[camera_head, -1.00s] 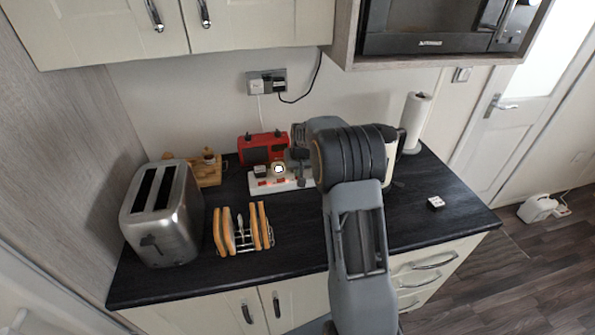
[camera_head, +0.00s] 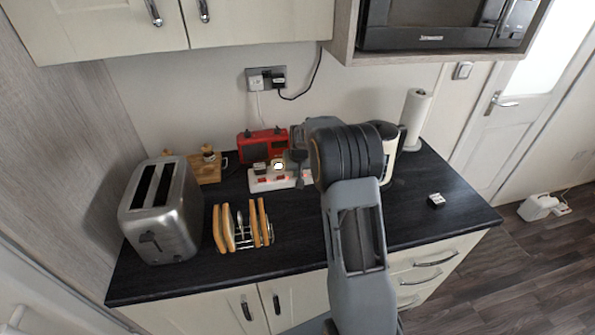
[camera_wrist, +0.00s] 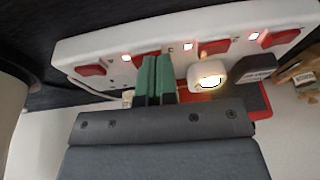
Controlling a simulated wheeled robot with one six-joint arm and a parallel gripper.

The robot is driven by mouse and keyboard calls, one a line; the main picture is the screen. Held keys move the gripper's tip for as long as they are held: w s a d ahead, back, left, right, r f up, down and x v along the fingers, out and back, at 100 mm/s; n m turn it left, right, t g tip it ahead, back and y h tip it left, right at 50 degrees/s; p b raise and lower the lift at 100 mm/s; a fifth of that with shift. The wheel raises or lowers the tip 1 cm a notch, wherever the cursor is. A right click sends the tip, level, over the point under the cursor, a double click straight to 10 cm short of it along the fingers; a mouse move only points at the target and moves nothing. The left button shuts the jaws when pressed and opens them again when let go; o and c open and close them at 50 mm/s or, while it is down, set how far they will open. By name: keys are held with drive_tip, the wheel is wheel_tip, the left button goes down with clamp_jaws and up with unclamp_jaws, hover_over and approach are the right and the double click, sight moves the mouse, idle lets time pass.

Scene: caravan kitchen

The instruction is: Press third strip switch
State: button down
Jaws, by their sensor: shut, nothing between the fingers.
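The white power strip (camera_head: 262,183) lies on the dark worktop in front of the red radio. In the wrist view the strip (camera_wrist: 120,38) crosses the top, with several red switches in a row and small glowing lights. My gripper (camera_wrist: 156,62) has green fingertips pressed together, with nothing between them. The tips overlap the second red switch (camera_wrist: 139,60) from the left in that view and hide part of it; I cannot tell whether they touch. Another red switch (camera_wrist: 214,47) is to their right. In the head view my arm hides the strip's right end.
A plug with a glowing face (camera_wrist: 208,76) and a dark plug (camera_wrist: 252,69) sit in the strip close to my fingers. The red radio (camera_head: 262,144) stands behind. A toast rack (camera_head: 242,226) and toaster (camera_head: 160,212) are left; a paper roll (camera_head: 415,120) is right.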

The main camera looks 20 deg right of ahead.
drive_tip(key=shift+s+d+f, duration=0.1)
drive_tip(key=shift+d+f, duration=0.1)
drive_tip(key=shift+d, duration=0.05)
drive_tip(key=shift+s+d+r, duration=0.1)
drive_tip(key=shift+d+r, duration=0.05)
drive_tip(key=shift+d, duration=0.45)
drive_tip(key=shift+a+r, duration=0.1)
drive_tip(key=shift+r, duration=0.05)
drive_tip(key=shift+r+p, duration=0.3)
drive_tip(key=shift+r, duration=0.1)
drive_tip(key=v, duration=1.2)
drive_tip(key=shift+w+d+r, duration=0.3)
drive_tip(key=shift+d+r, duration=0.05)
drive_tip(key=shift+r, duration=0.15)
